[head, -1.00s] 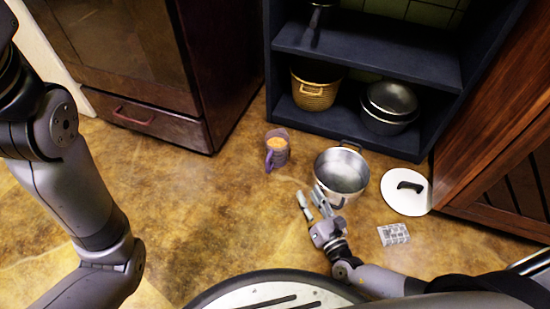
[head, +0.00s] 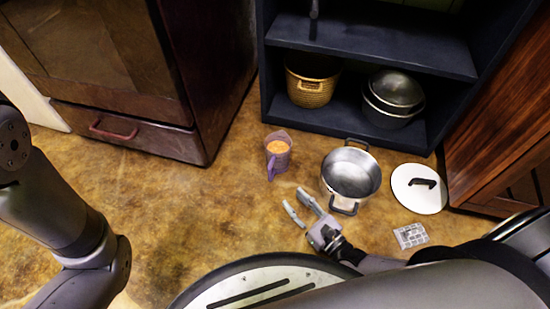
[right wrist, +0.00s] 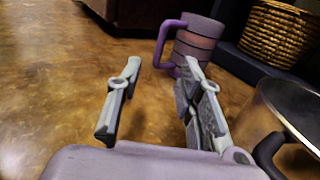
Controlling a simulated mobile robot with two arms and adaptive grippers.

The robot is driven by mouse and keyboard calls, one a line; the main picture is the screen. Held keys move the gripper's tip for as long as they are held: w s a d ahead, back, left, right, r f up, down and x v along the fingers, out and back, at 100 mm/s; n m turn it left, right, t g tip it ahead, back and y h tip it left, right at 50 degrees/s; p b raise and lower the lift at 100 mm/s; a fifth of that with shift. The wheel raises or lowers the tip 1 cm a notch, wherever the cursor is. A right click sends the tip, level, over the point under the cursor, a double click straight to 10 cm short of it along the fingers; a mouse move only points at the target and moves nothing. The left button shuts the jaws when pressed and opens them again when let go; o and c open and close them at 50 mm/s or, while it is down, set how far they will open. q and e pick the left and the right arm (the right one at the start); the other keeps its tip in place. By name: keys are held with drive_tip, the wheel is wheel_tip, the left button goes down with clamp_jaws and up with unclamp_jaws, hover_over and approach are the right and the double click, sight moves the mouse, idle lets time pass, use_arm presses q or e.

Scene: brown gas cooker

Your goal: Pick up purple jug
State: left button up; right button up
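The purple jug (head: 279,153) stands upright on the floor in front of the dark shelf, with orange contents and its purple handle toward me. In the right wrist view the jug (right wrist: 199,42) stands ahead, its handle on the left side, partly behind the right-hand finger. My right gripper (head: 302,207) is open and empty, low over the floor, nearer to me than the jug and apart from it. Its spread fingers also show in the right wrist view (right wrist: 160,105). My left arm shows at the left of the head view, but its gripper is out of frame.
A steel pot (head: 350,175) stands just right of the jug. A white lid (head: 405,193) and a small grey grid-like item (head: 411,236) lie farther right. A basket (head: 311,92) and pots (head: 392,100) sit in the shelf (head: 350,130). Floor left of the jug is clear.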

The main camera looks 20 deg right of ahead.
sight(271, 175)
drive_tip(key=b+x, duration=0.2)
drive_tip(key=x, duration=0.5)
drive_tip(key=shift+w+f+b, duration=0.1)
drive_tip(key=shift+f+b, duration=0.05)
drive_tip(key=shift+b, duration=0.15)
drive_tip(key=shift+w+a+b, duration=0.2)
drive_tip(key=shift+w+b, duration=0.3)
drive_tip(key=shift+w, duration=0.1)
drive_tip(key=b+x, duration=0.2)
drive_tip(key=x, duration=0.2)
drive_tip(key=shift+w, duration=0.1)
clamp_jaws()
drive_tip(key=shift+w, duration=0.1)
